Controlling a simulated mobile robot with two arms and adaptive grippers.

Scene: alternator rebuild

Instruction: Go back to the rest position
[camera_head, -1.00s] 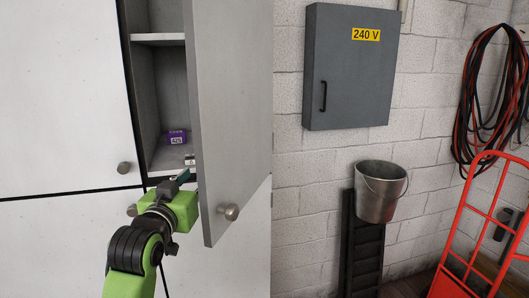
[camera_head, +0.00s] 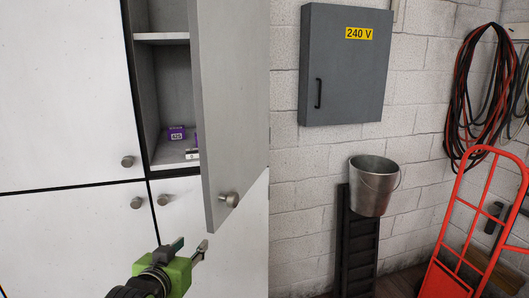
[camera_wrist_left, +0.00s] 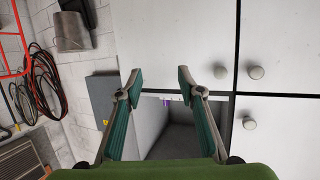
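My left gripper (camera_head: 187,250) is open and empty, below and in front of the open cabinet compartment. In the left wrist view its two fingers (camera_wrist_left: 159,84) are spread apart, with nothing between them but the cabinet behind. My right gripper is in neither view.
The cabinet door (camera_head: 230,110) stands open. On the compartment's floor are a purple box (camera_head: 177,133), a small pale item (camera_head: 192,154) and another purple thing partly hidden by the door. A grey electrical box (camera_head: 345,65), a metal bucket (camera_head: 374,188) and a red hand truck (camera_head: 455,220) are to the right.

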